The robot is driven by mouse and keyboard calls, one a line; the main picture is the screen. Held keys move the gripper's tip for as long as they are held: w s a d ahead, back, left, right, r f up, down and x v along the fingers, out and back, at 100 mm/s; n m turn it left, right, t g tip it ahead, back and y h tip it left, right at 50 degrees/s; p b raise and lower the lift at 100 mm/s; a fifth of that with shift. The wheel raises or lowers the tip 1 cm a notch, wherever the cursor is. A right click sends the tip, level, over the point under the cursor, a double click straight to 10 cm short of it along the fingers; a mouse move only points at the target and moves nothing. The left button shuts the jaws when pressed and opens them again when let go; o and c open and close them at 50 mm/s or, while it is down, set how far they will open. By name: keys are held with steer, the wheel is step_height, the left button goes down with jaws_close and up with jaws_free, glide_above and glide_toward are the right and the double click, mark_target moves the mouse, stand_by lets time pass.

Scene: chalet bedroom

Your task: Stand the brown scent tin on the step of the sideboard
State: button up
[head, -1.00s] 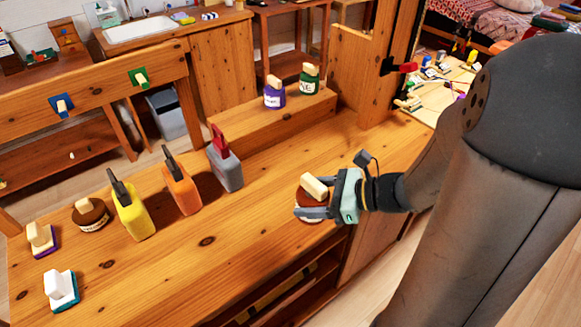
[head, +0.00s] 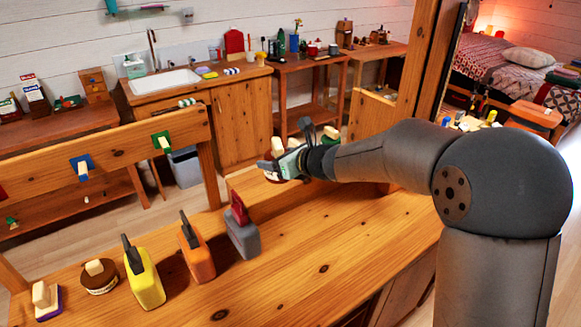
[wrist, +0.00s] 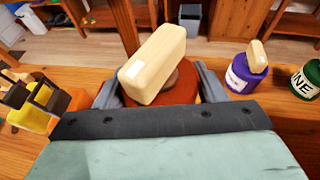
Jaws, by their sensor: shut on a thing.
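My gripper (head: 274,166) is shut on a round reddish-brown tin (wrist: 184,88) with a cream block handle (wrist: 152,65). In the head view the gripper partly hides the tin, at the left part of the wooden step (head: 238,180) on the sideboard (head: 310,250). Whether its base touches the step cannot be told. In the wrist view a purple pot (wrist: 243,76) and a green pot (wrist: 308,80) stand right of the tin. My arm mostly hides them in the head view. Another brown tin (head: 99,281) stands at the sideboard's left.
A grey bottle (head: 243,238) with a red top stands in front of the step's left end. The sideboard's front right is clear.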

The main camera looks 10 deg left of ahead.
steer(key=w+a+f+p, duration=0.1)
steer(key=w+a+f, duration=0.1)
steer(key=w+f, duration=0.1)
steer(key=w+a+f+p, duration=0.1)
steer(key=w+a+f, duration=0.1)
steer(key=w, duration=0.1)
steer(key=w+a+f+p, duration=0.1)
steer(key=w+a+f, duration=0.1)
steer(key=w+f, duration=0.1)
steer(key=shift+w+f, duration=0.3)
steer(key=shift+w, duration=0.15)
steer(key=shift+w+f, duration=0.1)
steer(key=shift+f, duration=1.55)
steer(key=shift+f, duration=0.15)
steer(key=o, duration=1.2)
